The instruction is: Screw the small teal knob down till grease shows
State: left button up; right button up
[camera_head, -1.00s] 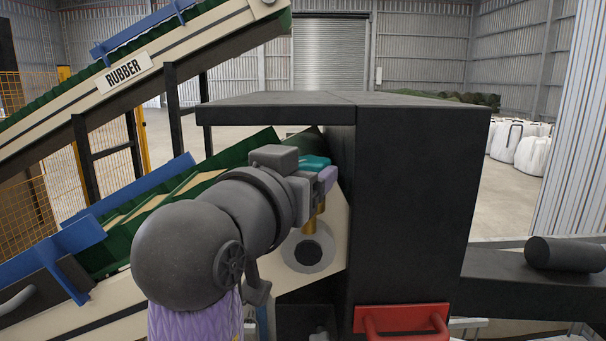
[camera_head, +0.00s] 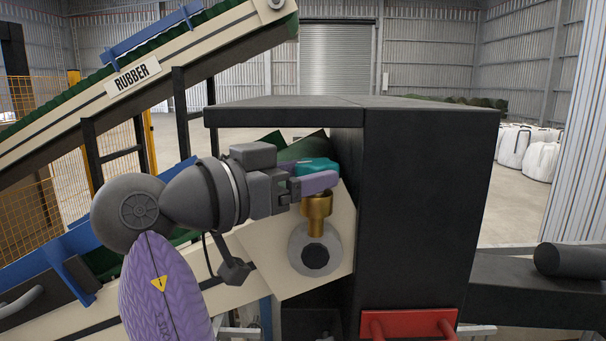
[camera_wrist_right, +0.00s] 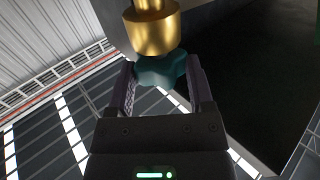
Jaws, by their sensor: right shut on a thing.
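The small teal knob (camera_head: 316,166) sits on top of a brass cup (camera_head: 317,204) above a round pale bearing housing with a dark centre (camera_head: 315,254). My right gripper (camera_head: 318,178) reaches in from the left and is shut on the knob, with a purple finger across its near side. In the right wrist view the teal knob (camera_wrist_right: 160,70) lies between the two fingers, against the brass cup (camera_wrist_right: 152,30). No grease can be made out. My left gripper is not in view.
A red handle (camera_head: 408,324) is at the housing's lower front. A conveyor marked RUBBER (camera_head: 132,76) rises at the left.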

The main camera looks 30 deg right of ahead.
jog(key=o, duration=1.2)
jog(key=shift+o, duration=0.2)
jog(key=shift+s, duration=0.15)
